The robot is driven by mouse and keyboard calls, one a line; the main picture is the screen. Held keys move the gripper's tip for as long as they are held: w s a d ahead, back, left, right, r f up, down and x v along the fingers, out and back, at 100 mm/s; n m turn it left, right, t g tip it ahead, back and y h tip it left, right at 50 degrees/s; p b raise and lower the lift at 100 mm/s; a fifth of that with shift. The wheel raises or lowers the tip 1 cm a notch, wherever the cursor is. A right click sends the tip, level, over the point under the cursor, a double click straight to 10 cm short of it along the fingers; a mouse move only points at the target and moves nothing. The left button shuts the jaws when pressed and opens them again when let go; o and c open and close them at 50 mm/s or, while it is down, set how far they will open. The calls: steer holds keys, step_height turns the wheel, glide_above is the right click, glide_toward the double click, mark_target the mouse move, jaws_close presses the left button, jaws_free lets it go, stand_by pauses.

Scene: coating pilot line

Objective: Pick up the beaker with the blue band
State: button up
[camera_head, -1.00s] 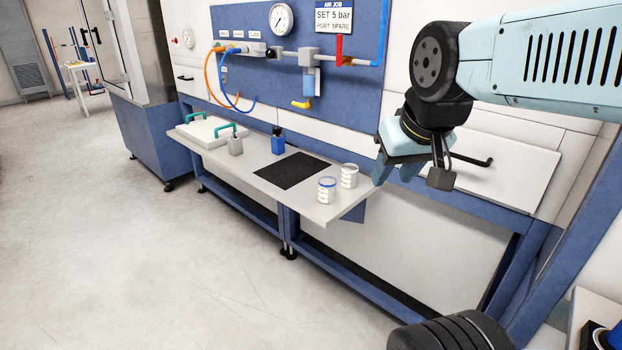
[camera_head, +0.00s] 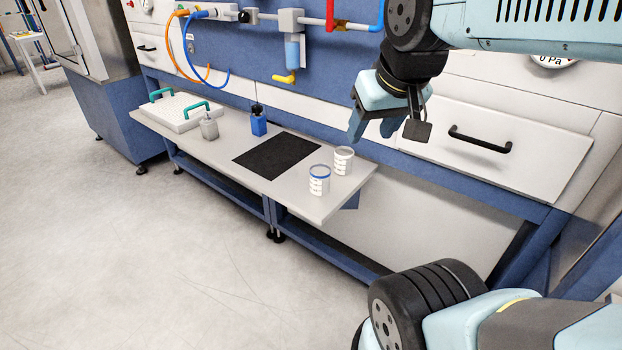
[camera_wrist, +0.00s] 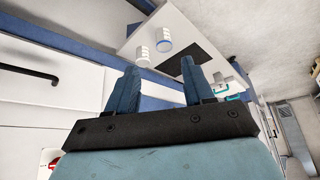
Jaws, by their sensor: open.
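The beaker with the blue band (camera_head: 319,180) stands upright near the front right end of the grey pull-out shelf (camera_head: 325,209). A second beaker, with a pale rim (camera_head: 343,160), stands just behind it to the right. In the wrist view the blue-banded beaker (camera_wrist: 164,41) and the pale-rimmed beaker (camera_wrist: 142,56) appear beyond my fingertips. My gripper (camera_head: 372,129) is open and empty. It hangs above and to the right of both beakers, apart from them. In the wrist view its two fingers (camera_wrist: 158,78) are spread with nothing between them.
A black mat (camera_head: 277,155) lies left of the beakers. A drawer handle (camera_head: 480,140) juts out at right. The floor in front is clear.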

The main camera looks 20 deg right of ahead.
steer(key=shift+o, duration=0.7)
steer(key=shift+w+f, duration=0.1)
steer(key=shift+f, duration=0.1)
steer(key=o, duration=0.6)
steer(key=w+f+n+g, duration=0.1)
steer(key=f, duration=0.1)
steer(key=w+d+f+n+g+h, duration=0.1)
steer(key=w+f, duration=0.1)
steer(key=w+f+n+g, duration=0.1)
steer(key=f, duration=0.1)
steer(key=shift+w+d+f+g+h, duration=0.15)
steer(key=shift+d+f+g+h, duration=0.15)
steer(key=shift+g+h, duration=0.1)
steer(key=shift+c, duration=0.2)
steer(key=n+t+h, duration=0.9)
steer(key=n+h, duration=0.4)
steer(key=n, duration=0.9)
glide_toward(313, 176)
steer(key=x, duration=0.9)
steer(key=shift+w+d, duration=0.15)
steer(key=shift+s+x, duration=0.25)
steer(key=shift+x, duration=2.35)
